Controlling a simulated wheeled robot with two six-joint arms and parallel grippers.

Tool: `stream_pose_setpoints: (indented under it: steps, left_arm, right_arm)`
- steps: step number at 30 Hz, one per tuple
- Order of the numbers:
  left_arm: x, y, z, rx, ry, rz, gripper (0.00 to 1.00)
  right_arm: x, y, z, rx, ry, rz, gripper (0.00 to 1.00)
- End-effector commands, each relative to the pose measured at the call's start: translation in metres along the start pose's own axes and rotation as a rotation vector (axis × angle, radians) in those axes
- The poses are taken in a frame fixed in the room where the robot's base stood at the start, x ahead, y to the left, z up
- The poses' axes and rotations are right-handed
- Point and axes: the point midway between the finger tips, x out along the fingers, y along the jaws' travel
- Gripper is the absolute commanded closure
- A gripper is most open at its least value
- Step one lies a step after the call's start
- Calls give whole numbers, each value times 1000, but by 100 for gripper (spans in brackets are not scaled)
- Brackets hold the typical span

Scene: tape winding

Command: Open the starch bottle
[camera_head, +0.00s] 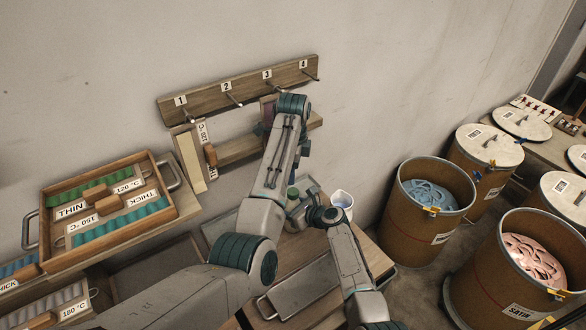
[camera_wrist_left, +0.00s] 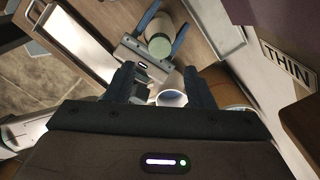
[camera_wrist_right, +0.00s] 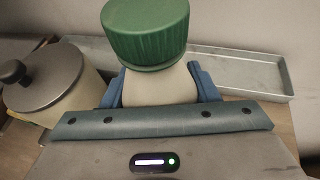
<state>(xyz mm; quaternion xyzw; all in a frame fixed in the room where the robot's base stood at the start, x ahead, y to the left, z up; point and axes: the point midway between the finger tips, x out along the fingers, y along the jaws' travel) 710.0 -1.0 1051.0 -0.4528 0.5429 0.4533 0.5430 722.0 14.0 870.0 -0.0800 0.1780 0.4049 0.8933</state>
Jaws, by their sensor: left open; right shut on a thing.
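The starch bottle has a pale body (camera_wrist_right: 160,88) and a ribbed green cap (camera_wrist_right: 147,35), which is on the bottle. In the head view the cap (camera_head: 292,192) shows small beside my arms. My right gripper (camera_wrist_right: 158,82) is shut on the bottle below the cap, one blue finger on each side. The left wrist view shows the cap (camera_wrist_left: 159,46) between the right gripper's fingers. My left gripper (camera_wrist_left: 158,72) is open and empty, with its fingertips apart from the cap. In the head view the left gripper is largely hidden by its arm.
A white cup (camera_head: 341,200) stands right of the bottle. A lidded pot (camera_wrist_right: 42,78) and a metal tray (camera_wrist_right: 235,72) are near it. A numbered peg rail (camera_head: 240,88) is on the wall. A wooden tray (camera_head: 158,165) is at left; drums (camera_head: 428,222) stand at right.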

Motion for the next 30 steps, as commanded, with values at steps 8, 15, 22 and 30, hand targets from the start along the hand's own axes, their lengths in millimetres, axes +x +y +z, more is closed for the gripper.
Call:
stream_pose_setpoints:
  steps: [8, 15, 22, 30]
  left_arm:
    - [33, 1, 0, 19, 0, 4, 51]
    - [66, 1, 1, 17, -1, 3, 51]
    - [79, 0, 0, 17, 0, 1, 51]
    - [80, 0, 0, 16, 0, 1, 59]
  right_arm:
    - [0, 0, 0, 0, -1, 0, 100]
    - [0, 0, 0, 0, -1, 0, 100]
    - [0, 0, 0, 0, -1, 0, 100]
    - [0, 0, 0, 0, -1, 0, 100]
